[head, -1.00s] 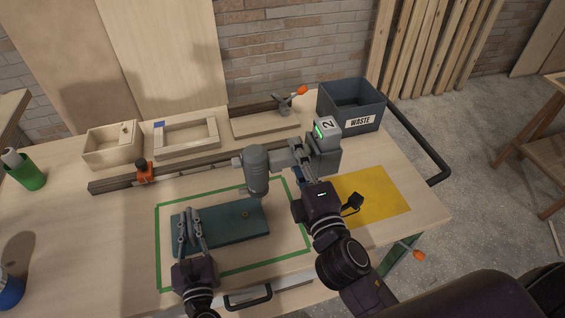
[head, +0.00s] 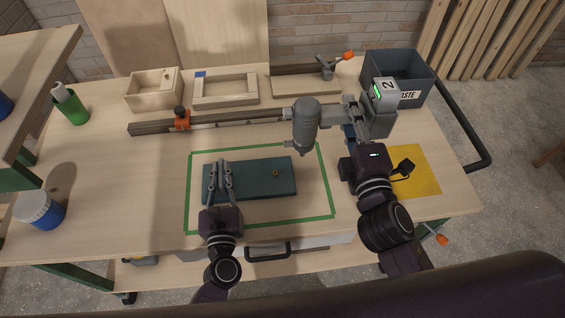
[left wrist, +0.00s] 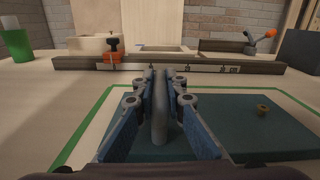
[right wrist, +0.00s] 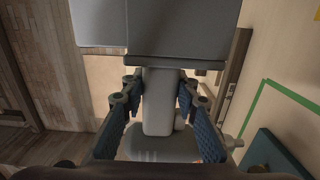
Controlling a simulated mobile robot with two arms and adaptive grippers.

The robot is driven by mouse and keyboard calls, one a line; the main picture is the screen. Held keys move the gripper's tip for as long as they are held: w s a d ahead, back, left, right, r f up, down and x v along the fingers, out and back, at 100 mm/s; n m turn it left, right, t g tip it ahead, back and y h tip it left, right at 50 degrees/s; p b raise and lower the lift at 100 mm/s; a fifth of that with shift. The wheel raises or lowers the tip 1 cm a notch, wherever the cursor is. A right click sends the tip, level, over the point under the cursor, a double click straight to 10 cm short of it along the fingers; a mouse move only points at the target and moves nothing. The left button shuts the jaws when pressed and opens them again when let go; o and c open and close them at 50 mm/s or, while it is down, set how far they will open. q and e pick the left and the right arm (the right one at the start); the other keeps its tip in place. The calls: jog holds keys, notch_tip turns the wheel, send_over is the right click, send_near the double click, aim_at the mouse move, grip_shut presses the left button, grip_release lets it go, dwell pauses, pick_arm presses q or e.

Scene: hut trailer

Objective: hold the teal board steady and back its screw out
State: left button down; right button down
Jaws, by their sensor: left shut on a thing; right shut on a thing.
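The teal board (head: 250,186) lies flat on the bench inside a green outline. Its small brass-coloured screw (head: 276,173) sits right of the board's middle and also shows in the left wrist view (left wrist: 262,109). My left gripper (head: 218,176) is shut on a grey upright bar (left wrist: 160,108) at the board's left part. My right gripper (head: 352,128) is shut on the handle (right wrist: 160,100) of a grey power screwdriver (head: 306,122). The screwdriver's nose points down, above and to the right of the screw in the head view, apart from it. Its bit is hard to make out.
A dark rail with an orange clamp (head: 181,118) runs behind the board. Wooden trays (head: 155,92) and a grey waste bin (head: 400,68) stand at the back. A yellow mat (head: 425,175) lies at the right, and a green bottle (head: 70,105) stands at the left.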

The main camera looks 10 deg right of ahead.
jog(key=shift+r, duration=0.2)
pick_arm(q)
jog(key=c, duration=1.9)
grip_release()
jog(key=s, duration=1.2)
